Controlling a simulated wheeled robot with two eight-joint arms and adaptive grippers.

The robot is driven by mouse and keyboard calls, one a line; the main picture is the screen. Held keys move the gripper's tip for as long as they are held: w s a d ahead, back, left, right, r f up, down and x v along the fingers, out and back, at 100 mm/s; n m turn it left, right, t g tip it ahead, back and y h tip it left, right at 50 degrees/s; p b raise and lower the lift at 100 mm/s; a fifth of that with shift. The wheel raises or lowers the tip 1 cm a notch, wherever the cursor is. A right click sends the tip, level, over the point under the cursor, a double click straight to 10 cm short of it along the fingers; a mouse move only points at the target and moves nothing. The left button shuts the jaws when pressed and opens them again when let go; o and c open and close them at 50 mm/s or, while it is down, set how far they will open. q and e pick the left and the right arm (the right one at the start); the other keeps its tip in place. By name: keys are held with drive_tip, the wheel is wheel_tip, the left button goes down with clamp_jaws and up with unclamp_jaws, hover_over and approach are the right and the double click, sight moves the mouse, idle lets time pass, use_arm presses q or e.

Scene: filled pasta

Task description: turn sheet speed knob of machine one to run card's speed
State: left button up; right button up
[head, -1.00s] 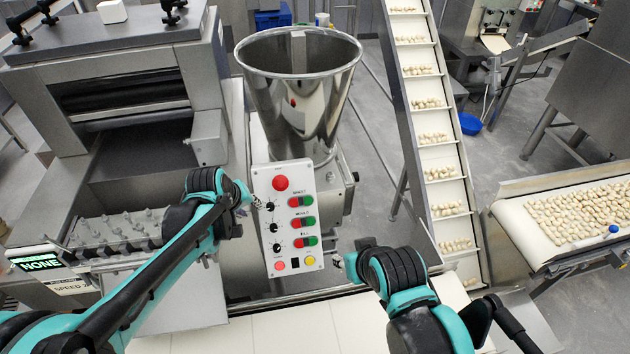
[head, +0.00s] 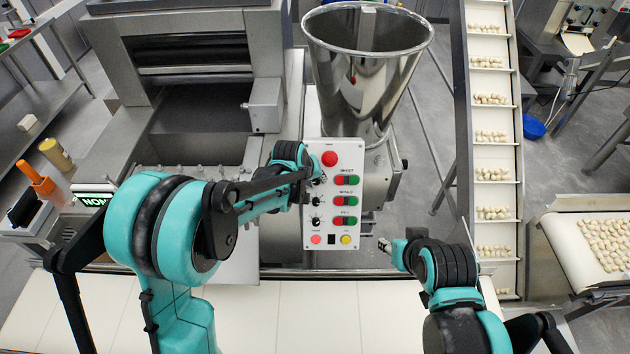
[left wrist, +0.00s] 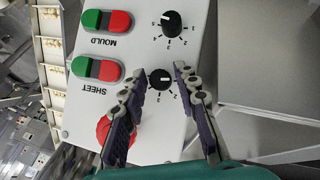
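The control panel (head: 333,222) of machine one is white with a red stop button, paired red and green buttons and black knobs. In the left wrist view the black sheet knob (left wrist: 161,80) is beside the SHEET buttons (left wrist: 96,69), with a white pointer mark and a partly hidden number scale. My left gripper (left wrist: 159,78) is open, its fingertips on either side of this knob; I cannot tell if they touch it. In the head view my left gripper (head: 313,174) hides this knob. My right gripper (head: 385,245) is right of the panel. The run card is not readable; my left arm covers that area.
The mould knob (left wrist: 172,24) is close by, and the red stop button (left wrist: 117,130) lies near the left finger. A steel hopper (head: 365,75) stands behind the panel.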

use_arm(q)
clamp_jaws()
drive_tip(key=m+y+b, duration=0.2)
drive_tip(key=m, duration=0.1)
drive_tip(key=shift+d+m+y, duration=0.2)
drive_tip(key=shift+m+y, duration=0.1)
drive_tip(key=shift+y, duration=0.1)
drive_tip(key=m+y+b, duration=0.2)
drive_tip(key=m, duration=0.1)
drive_tip(key=shift+d+y, duration=0.15)
drive_tip(key=shift+y, duration=0.25)
drive_tip(key=shift+m, duration=0.3)
unclamp_jaws()
